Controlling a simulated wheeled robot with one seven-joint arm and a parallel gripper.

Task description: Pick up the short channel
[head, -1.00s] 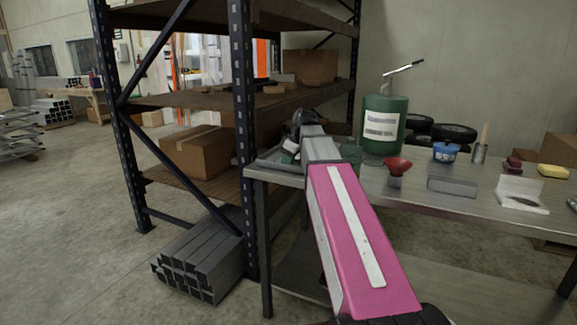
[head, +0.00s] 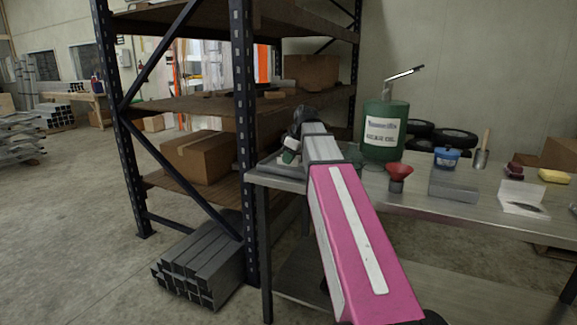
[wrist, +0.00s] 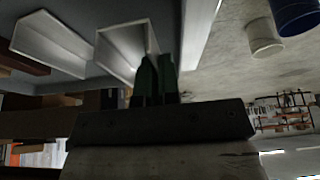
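Two pale, open metal channels lie side by side in the wrist view, a left one (wrist: 50,42) and a right one (wrist: 123,48). The right one looks shorter, though foreshortening makes this unsure. My gripper (wrist: 156,62) has two green fingers close together, with a narrow gap. They stand at the right channel's near right edge. I cannot tell whether its wall is between them. In the head view, my gripper (head: 291,152) is low over the table's left end, mostly hidden by my arm, and the channels cannot be made out there.
The metal table (head: 420,205) carries a green drum (head: 384,135), red funnel (head: 398,172), blue tub (head: 446,158) and grey block (head: 453,187). A shelf rack post (head: 246,150) stands close left of the table. Long metal tubes (head: 200,262) lie on the floor below.

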